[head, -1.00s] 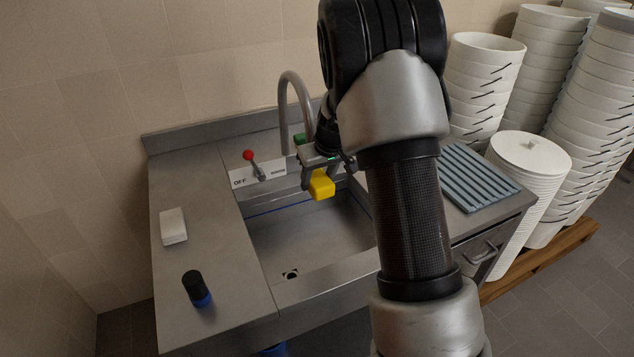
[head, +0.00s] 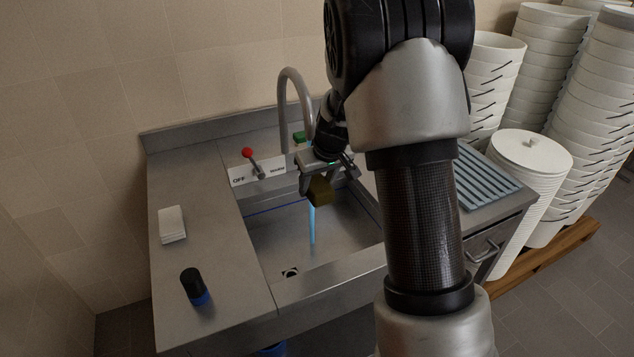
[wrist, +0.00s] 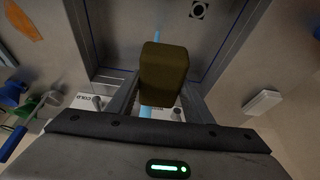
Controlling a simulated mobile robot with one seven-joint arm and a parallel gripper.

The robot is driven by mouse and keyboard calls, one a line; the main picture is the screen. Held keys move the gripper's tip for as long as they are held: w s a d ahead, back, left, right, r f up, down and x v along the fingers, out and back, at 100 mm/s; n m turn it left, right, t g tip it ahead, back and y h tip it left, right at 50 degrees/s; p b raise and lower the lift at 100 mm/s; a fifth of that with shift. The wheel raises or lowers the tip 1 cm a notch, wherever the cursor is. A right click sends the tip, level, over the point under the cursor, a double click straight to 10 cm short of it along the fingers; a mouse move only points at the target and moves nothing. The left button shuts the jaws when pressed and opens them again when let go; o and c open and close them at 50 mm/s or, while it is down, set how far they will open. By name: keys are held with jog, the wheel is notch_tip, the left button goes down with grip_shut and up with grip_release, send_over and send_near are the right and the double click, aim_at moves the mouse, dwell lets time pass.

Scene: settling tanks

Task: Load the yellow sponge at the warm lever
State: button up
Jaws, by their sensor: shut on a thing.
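My gripper (head: 322,178) is shut on the sponge (head: 320,192) and holds it above the sink basin (head: 335,232), under the curved faucet (head: 284,105). The sponge is dark olive now; it also shows between the fingers in the wrist view (wrist: 163,75). A blue water stream (head: 312,225) runs down to the basin floor below the sponge. The lever (head: 254,161) with a red knob stands on the sink's back ledge, left of the faucet, by a plate (head: 248,174) reading OFF.
A white block (head: 172,224) and a black-and-blue cylinder (head: 194,287) stand on the left counter. A green item (head: 299,137) sits behind the faucet. A ribbed blue-grey rack (head: 485,180) lies on the right counter. Stacked white buckets (head: 493,85) stand at right.

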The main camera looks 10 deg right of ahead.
aim_at(316, 194)
jog(key=shift+s+a+b, duration=0.2)
jog(key=shift+s, duration=0.55)
jog(key=shift+s+a+b, duration=0.15)
jog(key=shift+s+a, duration=0.05)
jog(key=shift+s, duration=0.55)
jog(key=shift+s+a+b, duration=0.2)
jog(key=shift+s, duration=0.55)
jog(key=shift+s+a+r+p, duration=0.2)
jog(key=shift+s+r+p, duration=0.2)
jog(key=shift+s+r, duration=0.35)
jog(key=shift+s+a+r+p, duration=0.3)
jog(key=shift+s+r, duration=0.3)
jog(key=shift+s, duration=0.25)
jog(key=shift+s+a+r+p, duration=0.15)
jog(key=shift+s+r+p, duration=0.3)
jog(key=shift+s+r, duration=0.3)
jog(key=shift+f, duration=0.1)
jog(key=shift+s, duration=0.1)
